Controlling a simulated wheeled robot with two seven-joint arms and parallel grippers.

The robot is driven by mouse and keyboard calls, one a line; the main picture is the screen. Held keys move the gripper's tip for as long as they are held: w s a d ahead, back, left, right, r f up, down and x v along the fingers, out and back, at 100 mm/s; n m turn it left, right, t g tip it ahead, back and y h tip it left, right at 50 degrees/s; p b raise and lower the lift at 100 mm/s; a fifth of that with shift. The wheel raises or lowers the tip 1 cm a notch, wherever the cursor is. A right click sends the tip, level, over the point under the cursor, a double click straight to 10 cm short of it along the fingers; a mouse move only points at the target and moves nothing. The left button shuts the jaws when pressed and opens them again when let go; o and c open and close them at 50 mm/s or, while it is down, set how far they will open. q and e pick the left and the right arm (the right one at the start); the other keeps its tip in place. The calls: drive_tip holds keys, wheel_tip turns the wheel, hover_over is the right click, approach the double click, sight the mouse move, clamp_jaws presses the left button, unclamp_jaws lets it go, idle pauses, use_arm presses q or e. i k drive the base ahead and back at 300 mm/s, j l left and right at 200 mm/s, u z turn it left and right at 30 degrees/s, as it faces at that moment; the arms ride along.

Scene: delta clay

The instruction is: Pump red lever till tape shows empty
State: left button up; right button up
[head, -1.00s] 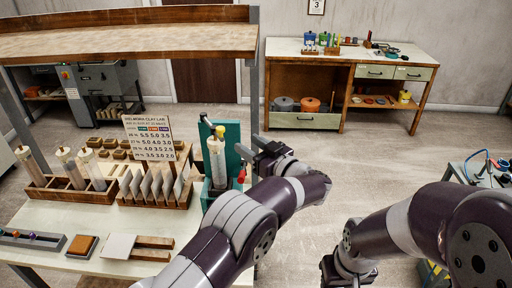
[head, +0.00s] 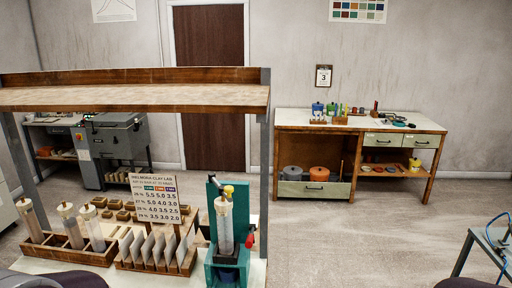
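A teal press (head: 213,197) stands at the right end of the near bench. A clear tube with a pale cap (head: 224,222) stands upright in it, with a yellow knob (head: 229,189) and a dark handle above. The red lever (head: 250,238) sticks out at the press's right side, with its red end beside the tube. I cannot make out a tape or any reading on the press. Neither gripper is in view. Only dark parts of my arms show at the bottom edge, so nothing of mine is seen touching the lever.
A wooden shelf (head: 140,97) spans above the bench. A rack of tubes (head: 64,248), upright pale plates (head: 154,248) and a number sign (head: 155,198) stand left of the press. A second workbench (head: 290,125) is at the back right. Open floor (head: 350,240) lies right of the press.

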sight(249, 244)
drive_tip(key=k, duration=1.2)
drive_tip(key=u, duration=2.4)
drive_tip(key=l, duration=2.05)
drive_tip(key=k+l, duration=0.15)
drive_tip(key=l, duration=3.95)
